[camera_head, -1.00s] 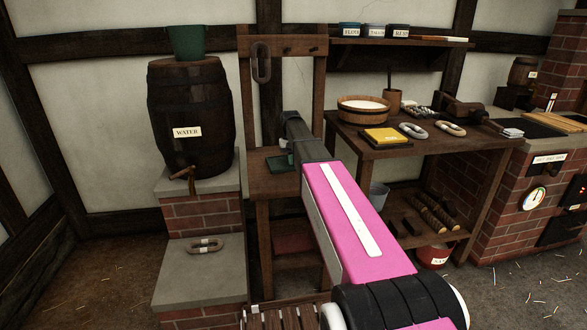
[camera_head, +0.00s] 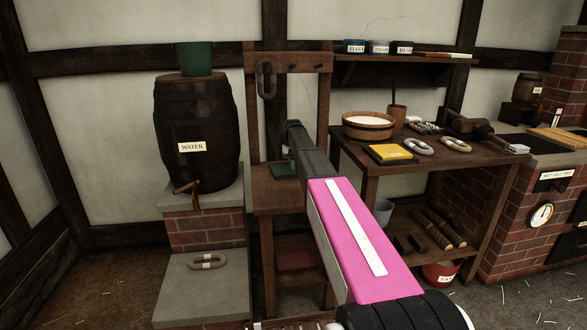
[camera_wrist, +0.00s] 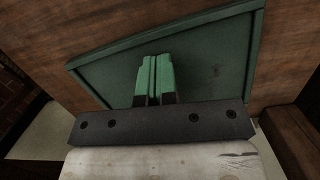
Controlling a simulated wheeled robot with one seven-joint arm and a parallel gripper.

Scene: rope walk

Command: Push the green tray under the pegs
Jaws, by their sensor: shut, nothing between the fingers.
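The green tray (camera_wrist: 215,65) fills much of the wrist view, with its raised rim around a flat floor. In the head view, part of the tray (camera_head: 281,169) shows on a small wooden bench (camera_head: 277,198), behind and left of my gripper, which hides the rest. My gripper (camera_wrist: 153,82) is shut and empty. Its green fingertips overlap the tray floor in the wrist view; I cannot tell whether they touch it. Dark pegs (camera_head: 318,68) stick out from the crossbar above the bench.
A water barrel (camera_head: 197,127) stands on a brick plinth at left. Wooden posts flank the small bench. Wall shows between them.

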